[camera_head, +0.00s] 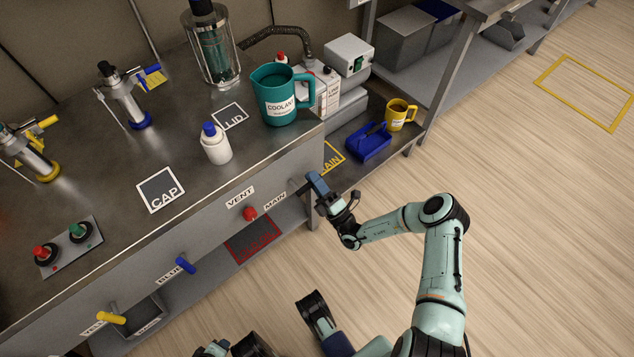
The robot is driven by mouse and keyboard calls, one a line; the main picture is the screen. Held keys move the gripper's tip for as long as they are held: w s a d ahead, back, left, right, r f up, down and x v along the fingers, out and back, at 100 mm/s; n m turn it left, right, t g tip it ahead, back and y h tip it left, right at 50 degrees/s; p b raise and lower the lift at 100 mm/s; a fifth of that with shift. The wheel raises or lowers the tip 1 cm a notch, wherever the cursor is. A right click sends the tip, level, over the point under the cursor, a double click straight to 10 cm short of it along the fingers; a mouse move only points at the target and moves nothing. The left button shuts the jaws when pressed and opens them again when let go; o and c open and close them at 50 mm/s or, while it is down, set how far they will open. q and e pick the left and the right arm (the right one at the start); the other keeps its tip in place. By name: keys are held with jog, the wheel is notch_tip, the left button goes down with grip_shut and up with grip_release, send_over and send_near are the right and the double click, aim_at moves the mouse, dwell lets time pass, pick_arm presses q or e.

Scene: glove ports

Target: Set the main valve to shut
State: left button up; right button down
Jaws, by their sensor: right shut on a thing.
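The main valve's dark stem (300,189) sticks out of the bench's front panel, just right of the MAIN label (275,201). My right gripper (322,193) is at the outer end of this stem, shut on the main valve's handle. The fingers and a blue-grey piece there overlap, so the handle's exact outline and its angle are hard to make out. No markings for the valve's positions can be read.
Along the panel are a red vent knob (250,213), a blue handle (185,265) and a yellow handle (111,318). A teal coolant jug (279,95) and a white bottle (215,144) stand on the bench. The wooden floor at right is clear.

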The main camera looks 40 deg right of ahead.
jog(key=shift+f+m+h, duration=0.25)
jog(key=shift+m+h, duration=0.55)
jog(key=shift+m, duration=0.1)
jog(key=c, duration=1.1)
grip_release()
jog(key=shift+s+f, duration=0.1)
jog(key=shift+s, duration=0.05)
jog(key=shift+s+f, duration=0.2)
jog(key=shift+s, duration=0.1)
jog(key=v, duration=1.2)
jog(key=shift+s+f+p, duration=0.15)
jog(key=shift+s+p, duration=0.05)
jog(key=shift+p, duration=0.1)
